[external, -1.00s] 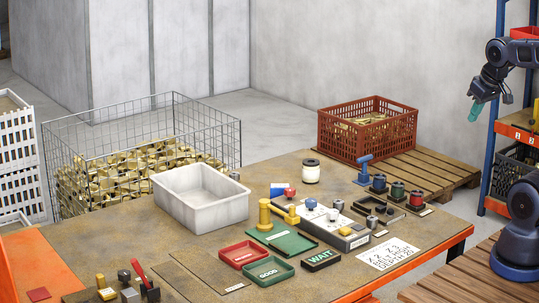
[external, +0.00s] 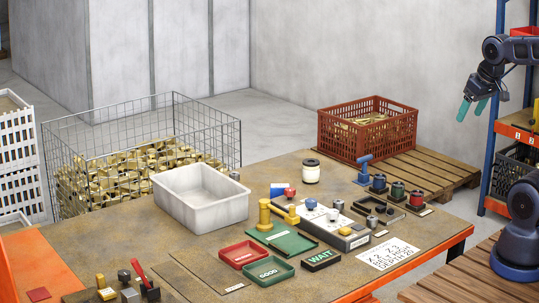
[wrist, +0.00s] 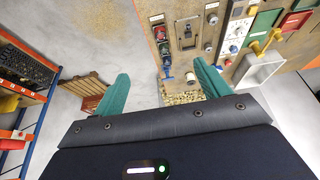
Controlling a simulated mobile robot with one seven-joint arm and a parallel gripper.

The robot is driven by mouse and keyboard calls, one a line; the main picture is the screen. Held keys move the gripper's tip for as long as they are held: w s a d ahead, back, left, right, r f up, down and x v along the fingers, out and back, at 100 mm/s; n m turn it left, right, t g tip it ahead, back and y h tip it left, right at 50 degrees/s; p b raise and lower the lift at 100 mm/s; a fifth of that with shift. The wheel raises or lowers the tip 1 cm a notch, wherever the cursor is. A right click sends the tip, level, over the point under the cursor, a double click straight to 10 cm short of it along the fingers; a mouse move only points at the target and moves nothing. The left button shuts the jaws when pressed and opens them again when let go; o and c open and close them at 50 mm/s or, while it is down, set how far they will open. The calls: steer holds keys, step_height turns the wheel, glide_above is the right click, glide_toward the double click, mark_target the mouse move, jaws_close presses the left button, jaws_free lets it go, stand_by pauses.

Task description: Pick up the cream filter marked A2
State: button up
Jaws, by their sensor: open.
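A short cream cylinder with a dark ring on top (external: 311,172) stands upright near the table's back edge. It looks like the cream filter, but no A2 marking is readable. In the wrist view a small cream cylinder (wrist: 190,77) shows beside the right finger and looks like the same thing. My gripper (external: 470,115) is at the upper right, in the air beyond the table and far from the cream cylinder. Its two green fingers are spread with nothing between them; they also show in the wrist view (wrist: 161,72).
The table (external: 130,230) holds a white bin (external: 200,207), red and green trays, a blue stand (external: 364,170), several coloured spools and a control box. A red crate (external: 367,130) sits on a pallet behind. A blue-and-orange shelf (external: 497,100) stands close to my arm.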

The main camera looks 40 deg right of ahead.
steer(key=w, duration=1.4)
steer(key=m, duration=0.2)
glide_above(311, 162)
steer(key=s, duration=0.3)
step_height(311, 162, down, 22)
steer(key=shift+h, duration=0.4)
steer(key=x, duration=0.5)
steer(key=shift+s+d, duration=0.15)
steer(key=shift+s, duration=0.05)
steer(key=shift+x, duration=2.9)
steer(key=shift+w+a, duration=0.1)
steer(key=shift+a, duration=0.2)
steer(key=c, duration=1.1)
steer(key=shift+o, duration=0.2)
steer(key=shift+r, duration=0.1)
